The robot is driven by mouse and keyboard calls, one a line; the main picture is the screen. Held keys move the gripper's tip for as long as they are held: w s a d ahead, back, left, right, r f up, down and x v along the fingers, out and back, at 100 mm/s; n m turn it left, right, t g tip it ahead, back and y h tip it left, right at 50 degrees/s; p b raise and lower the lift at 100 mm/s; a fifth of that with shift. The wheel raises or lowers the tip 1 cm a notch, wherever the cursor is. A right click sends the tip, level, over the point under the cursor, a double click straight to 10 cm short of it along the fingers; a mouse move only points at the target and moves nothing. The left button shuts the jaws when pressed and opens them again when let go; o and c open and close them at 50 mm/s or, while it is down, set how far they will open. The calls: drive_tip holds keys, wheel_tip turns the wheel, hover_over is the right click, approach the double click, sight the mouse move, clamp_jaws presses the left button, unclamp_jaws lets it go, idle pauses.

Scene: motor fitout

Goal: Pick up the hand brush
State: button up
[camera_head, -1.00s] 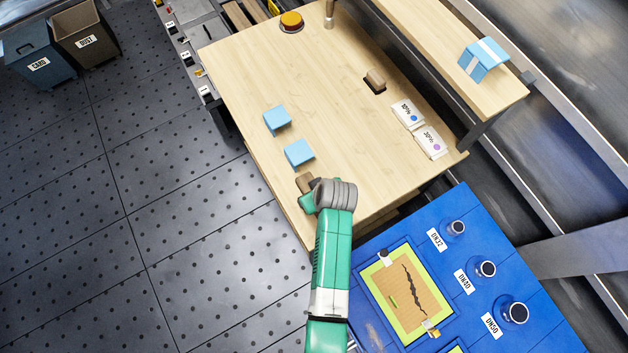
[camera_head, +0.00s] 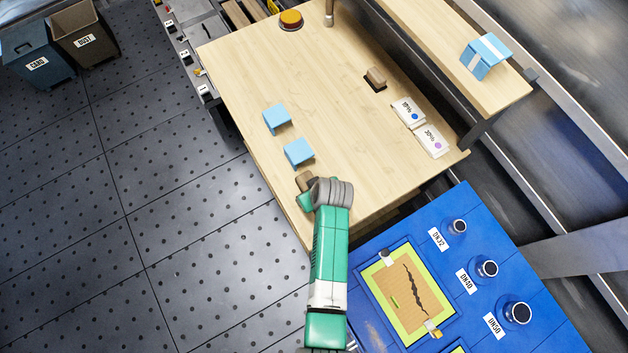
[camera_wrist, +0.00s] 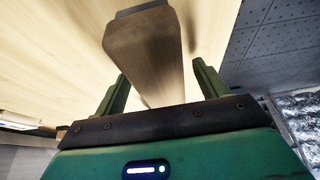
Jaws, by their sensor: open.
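A brown wooden piece, which looks like the hand brush (camera_head: 304,181), lies near the left edge of the wooden table (camera_head: 335,110), mostly hidden by my wrist. In the wrist view the brush (camera_wrist: 150,50) is a long wooden body with a grey part at its far end. My gripper (camera_wrist: 160,82) is open, with one green finger on each side of the wood. A gap shows at the fingers, and I cannot tell whether either touches it. In the head view my gripper (camera_head: 306,200) is largely hidden under the grey wrist.
A blue bench (camera_head: 470,215) with fittings adjoins at lower right. The table's middle is clear.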

drive_tip(key=c, duration=1.2)
drive_tip(key=shift+o, duration=0.2)
drive_tip(key=shift+r, duration=0.1)
